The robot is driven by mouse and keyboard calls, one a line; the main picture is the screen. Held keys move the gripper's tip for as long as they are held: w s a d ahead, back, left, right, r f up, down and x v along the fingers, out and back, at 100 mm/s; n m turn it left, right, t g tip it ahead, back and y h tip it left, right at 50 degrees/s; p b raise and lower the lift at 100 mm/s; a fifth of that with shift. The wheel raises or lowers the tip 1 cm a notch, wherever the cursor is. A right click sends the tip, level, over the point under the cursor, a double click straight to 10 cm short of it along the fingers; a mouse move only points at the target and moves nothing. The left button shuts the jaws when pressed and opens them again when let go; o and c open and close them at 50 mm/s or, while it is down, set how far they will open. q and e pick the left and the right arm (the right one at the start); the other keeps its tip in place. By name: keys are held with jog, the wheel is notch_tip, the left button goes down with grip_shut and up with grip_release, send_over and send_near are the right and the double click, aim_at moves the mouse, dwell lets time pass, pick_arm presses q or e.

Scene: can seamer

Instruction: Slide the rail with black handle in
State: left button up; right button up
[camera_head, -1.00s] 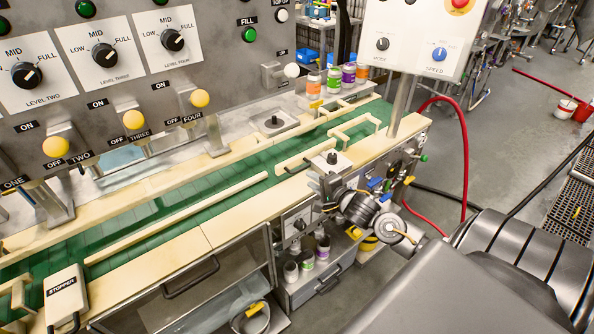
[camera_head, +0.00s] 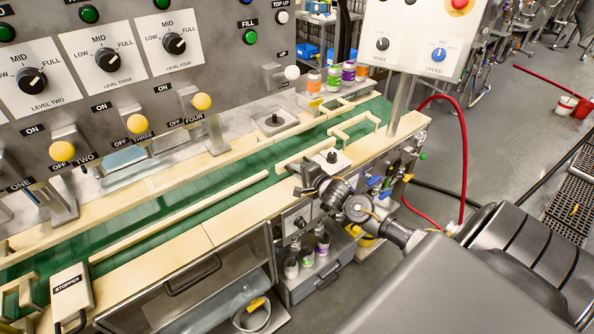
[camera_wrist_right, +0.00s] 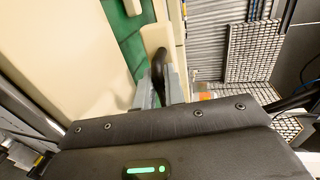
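The cream rail (camera_head: 300,158) lies along the near side of the green conveyor, beside a pale square plate with a black knob (camera_head: 332,157). My right gripper (camera_head: 302,180) is just in front of and left of this plate, over the near edge of the machine. My left gripper is not in view.
A second plate with a black knob (camera_head: 274,121) sits across the green belt (camera_head: 160,207). Coloured cans (camera_head: 334,78) stand at the far end. A stopper block (camera_head: 70,291) is at the lower left. A red hose (camera_head: 464,150) hangs at the right.

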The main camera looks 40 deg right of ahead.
aim_at(289, 162)
grip_shut()
jog(key=x, duration=0.2)
jog(key=r+b+x, duration=0.1)
jog(key=x, duration=0.1)
jog(key=shift+w+f, duration=0.15)
jog(key=shift+w, duration=0.3)
jog(key=shift+o, duration=1.9)
grip_release()
jog(key=shift+r, duration=0.2)
